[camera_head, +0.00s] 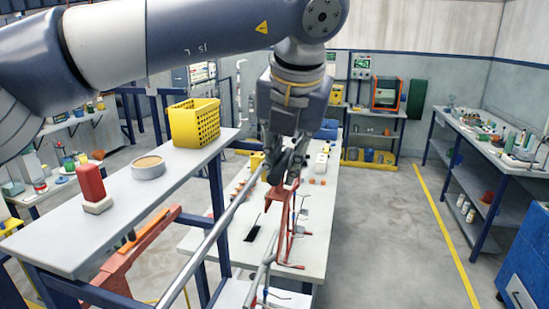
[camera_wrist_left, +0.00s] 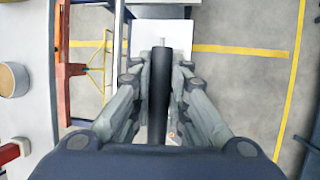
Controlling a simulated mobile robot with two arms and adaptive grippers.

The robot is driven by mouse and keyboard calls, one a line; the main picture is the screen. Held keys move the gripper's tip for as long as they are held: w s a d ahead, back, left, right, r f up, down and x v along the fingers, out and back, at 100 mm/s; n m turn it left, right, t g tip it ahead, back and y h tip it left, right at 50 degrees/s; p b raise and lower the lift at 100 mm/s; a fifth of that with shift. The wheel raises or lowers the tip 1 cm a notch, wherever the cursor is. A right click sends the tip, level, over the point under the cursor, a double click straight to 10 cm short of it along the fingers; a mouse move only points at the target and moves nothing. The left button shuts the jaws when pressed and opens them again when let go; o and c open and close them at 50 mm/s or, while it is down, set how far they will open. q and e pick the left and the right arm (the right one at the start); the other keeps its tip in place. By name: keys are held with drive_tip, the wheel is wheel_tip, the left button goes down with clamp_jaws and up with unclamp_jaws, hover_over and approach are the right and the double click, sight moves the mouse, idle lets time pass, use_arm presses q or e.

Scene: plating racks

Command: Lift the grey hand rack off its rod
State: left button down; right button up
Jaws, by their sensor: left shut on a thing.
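My left gripper (camera_head: 279,160) points down near the upper end of the long metal rod (camera_head: 215,235) in the head view. In the left wrist view its fingers close on both sides of a black bar-like handle (camera_wrist_left: 161,95). I cannot tell which rack this handle belongs to. A red rack (camera_head: 284,225) with small hooks hangs just below the gripper, over the white table. A thin grey rack (camera_head: 262,275) with prongs shows nearer, at the bottom of the head view. The gripper hides the rod's upper end. My right gripper is not in view.
A shelf (camera_head: 130,215) on the left bears a yellow basket (camera_head: 195,122), a round tin (camera_head: 148,167) and a red block (camera_head: 91,185). The white table (camera_head: 215,242) lies below. The floor to the right is clear up to a workbench (camera_head: 505,160).

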use_arm(q)
drive_tip(key=shift+s+d+r, duration=0.1)
drive_tip(key=shift+s+d, duration=0.05)
drive_tip(key=shift+d, duration=0.5)
drive_tip(key=shift+s+d, duration=0.15)
drive_tip(key=shift+d, duration=0.45)
drive_tip(key=s+d+p, duration=0.1)
drive_tip(key=d+p, duration=0.1)
drive_tip(key=d, duration=0.6)
drive_tip(key=shift+s, duration=0.3)
